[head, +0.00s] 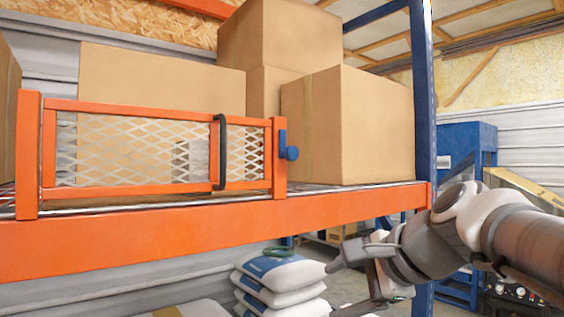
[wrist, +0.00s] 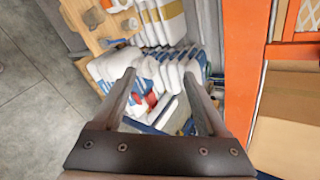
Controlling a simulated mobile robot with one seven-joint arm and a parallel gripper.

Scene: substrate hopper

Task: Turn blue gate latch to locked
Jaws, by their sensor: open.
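The orange gate (head: 130,106) with wire mesh stands upright along the front of the shelf in the head view. A black handle (head: 219,150) runs vertically near its right end. The blue latch (head: 288,153) is a small knob with a blue plate on the gate's right post; whether it is locked I cannot tell. My gripper (head: 335,288) is open and empty, below the shelf beam and to the lower right of the latch. Its spread fingers (wrist: 160,76) show in the wrist view with nothing gripped between them. The latch is not visible in the wrist view.
The orange shelf beam (head: 180,232) lies above and left of my gripper. Cardboard boxes (head: 360,125) stand on the shelf behind the gate. A blue upright (head: 422,90) is at the right. Stacked white sacks (head: 280,270) lie below. The space before the gate looks clear.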

